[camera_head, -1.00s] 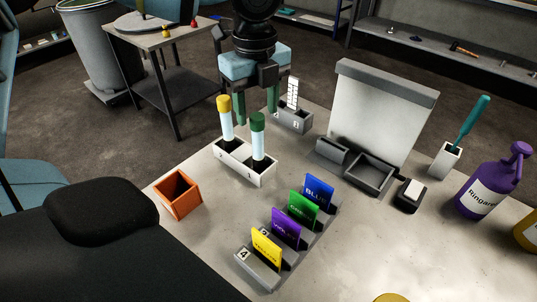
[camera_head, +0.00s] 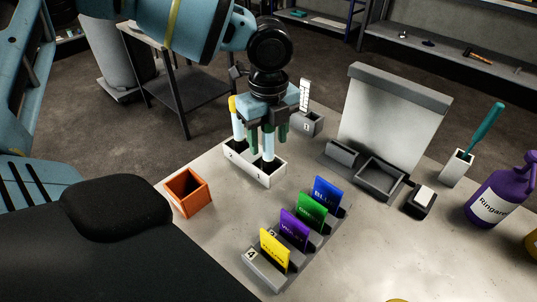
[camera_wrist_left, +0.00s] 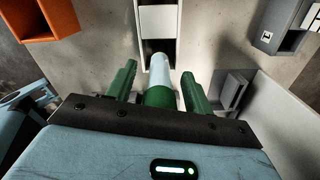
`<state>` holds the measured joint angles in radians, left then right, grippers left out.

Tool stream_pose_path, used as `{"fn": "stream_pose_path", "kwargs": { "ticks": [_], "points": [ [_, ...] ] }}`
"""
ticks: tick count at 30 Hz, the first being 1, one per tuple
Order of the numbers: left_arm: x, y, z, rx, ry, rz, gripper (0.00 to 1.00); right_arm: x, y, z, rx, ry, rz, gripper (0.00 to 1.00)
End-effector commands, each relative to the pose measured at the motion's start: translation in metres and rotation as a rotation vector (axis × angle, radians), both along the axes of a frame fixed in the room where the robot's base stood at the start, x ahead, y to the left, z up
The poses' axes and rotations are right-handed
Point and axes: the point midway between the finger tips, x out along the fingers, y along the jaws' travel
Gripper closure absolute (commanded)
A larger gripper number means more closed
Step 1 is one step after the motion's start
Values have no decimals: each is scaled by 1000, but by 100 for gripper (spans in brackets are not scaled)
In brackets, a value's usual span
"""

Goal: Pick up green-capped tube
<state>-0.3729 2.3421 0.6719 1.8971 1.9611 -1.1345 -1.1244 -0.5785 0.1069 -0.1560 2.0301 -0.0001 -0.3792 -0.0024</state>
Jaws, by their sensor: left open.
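The green-capped tube (camera_head: 268,150) stands upright in the right-hand slot of the white two-slot rack (camera_head: 252,172). Its green cap is mostly hidden by the gripper in the head view. In the left wrist view the cap of the green-capped tube (camera_wrist_left: 158,96) sits between the two green fingers, with gaps at both sides. My left gripper (camera_head: 268,136) is open, pointing down around the cap. It also shows in the left wrist view (camera_wrist_left: 159,88). The yellow-capped tube (camera_head: 238,122) stands in the left-hand slot, close beside the gripper. My right gripper is not in view.
An orange box (camera_head: 187,193) stands left of the rack. A row of coloured cards (camera_head: 297,230) stands in front right. A grey rack (camera_head: 307,124) is behind the gripper, and a white panel (camera_head: 388,120) stands to its right. The table between is mostly clear.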

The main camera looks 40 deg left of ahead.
Motion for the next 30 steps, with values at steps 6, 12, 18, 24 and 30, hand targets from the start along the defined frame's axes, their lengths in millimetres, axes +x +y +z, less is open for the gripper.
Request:
{"fn": "stream_pose_path", "kwargs": {
  "ticks": [6,12,18,24,30],
  "points": [
    [0,0,-4,1,-1,-1,48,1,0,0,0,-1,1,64],
    [0,0,-4,0,-1,-1,64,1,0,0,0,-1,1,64],
    [0,0,-4,0,-1,-1,90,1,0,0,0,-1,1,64],
    [0,0,-3,-1,-2,-1,97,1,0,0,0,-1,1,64],
    [1,0,6,-1,-5,-1,97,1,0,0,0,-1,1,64]
  ]
}}
